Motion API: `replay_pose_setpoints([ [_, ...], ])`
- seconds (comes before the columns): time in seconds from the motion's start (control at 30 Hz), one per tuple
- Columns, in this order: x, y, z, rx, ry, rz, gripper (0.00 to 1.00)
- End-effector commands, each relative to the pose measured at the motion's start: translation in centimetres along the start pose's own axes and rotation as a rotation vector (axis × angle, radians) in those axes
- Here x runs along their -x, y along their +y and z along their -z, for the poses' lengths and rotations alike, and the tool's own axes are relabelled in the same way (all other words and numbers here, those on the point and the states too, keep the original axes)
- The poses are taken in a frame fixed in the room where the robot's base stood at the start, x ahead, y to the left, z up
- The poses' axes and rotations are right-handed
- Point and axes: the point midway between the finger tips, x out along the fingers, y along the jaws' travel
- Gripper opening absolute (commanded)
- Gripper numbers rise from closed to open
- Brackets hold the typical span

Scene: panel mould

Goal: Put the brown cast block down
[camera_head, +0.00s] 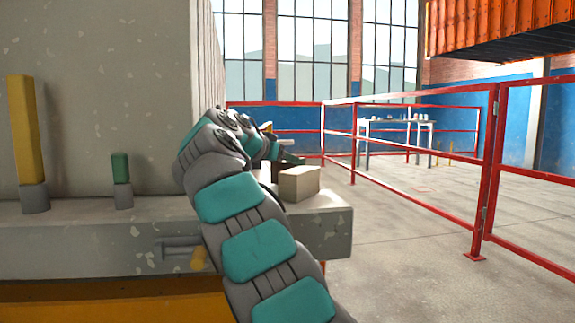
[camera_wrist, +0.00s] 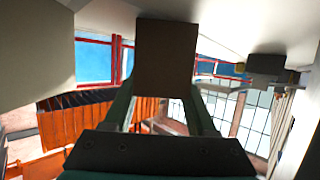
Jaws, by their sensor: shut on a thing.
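The brown cast block (camera_wrist: 165,58) is held between the two dark green fingers of my gripper (camera_wrist: 164,98) in the wrist view. A pale surface lies behind its upper edge; I cannot tell whether the block touches it. In the head view, my gripper (camera_head: 287,157) is small and partly hidden by my arm, near the right end of a grey concrete ledge (camera_head: 90,243). A tan block (camera_head: 298,183) shows at that end, close below my gripper. I cannot tell whether it is the held block or whether it rests on the ledge.
A yellow post (camera_head: 26,130) and a green post (camera_head: 121,168) stand on the ledge, before a large grey panel (camera_head: 110,90). Red railings (camera_head: 400,200) run on the right. A table (camera_head: 395,124) stands beyond them. The floor at right is clear.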

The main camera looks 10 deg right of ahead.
Motion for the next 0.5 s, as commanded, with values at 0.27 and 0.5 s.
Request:
replay_pose_setpoints([
  [0.27, -0.03, -0.01, -0.11, -0.001, 0.002, 0.001, 0.00],
  [0.5, -0.06, -0.03, -0.21, 0.000, 0.001, 0.001, 0.75],
])
